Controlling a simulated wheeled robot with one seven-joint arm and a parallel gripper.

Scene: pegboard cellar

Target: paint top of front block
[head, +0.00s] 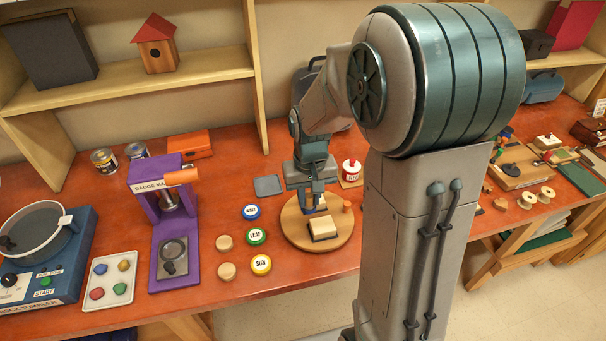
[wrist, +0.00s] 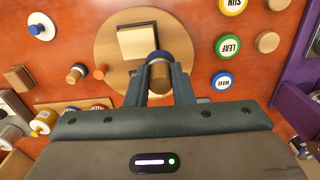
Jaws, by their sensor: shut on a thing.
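The front block (head: 322,228) has a pale cream top on a dark base. It sits on a round wooden board (head: 294,229). In the wrist view the front block (wrist: 137,42) lies just beyond my fingertips, its top pale. My gripper (head: 313,205) is over the board, behind the front block. In the wrist view my gripper (wrist: 160,78) is shut on a short wooden cylinder with a dark end (wrist: 159,75), apparently a dauber. I cannot tell whether its dark end touches anything. A second block is partly hidden behind my gripper.
Blue, green and yellow labelled lids (head: 256,237) and plain wooden discs (head: 226,271) lie left of the board. A purple badge maker (head: 167,220) stands further left. A red-topped pot (head: 351,169) is behind the board. A grey square pad (head: 267,186) lies behind the lids.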

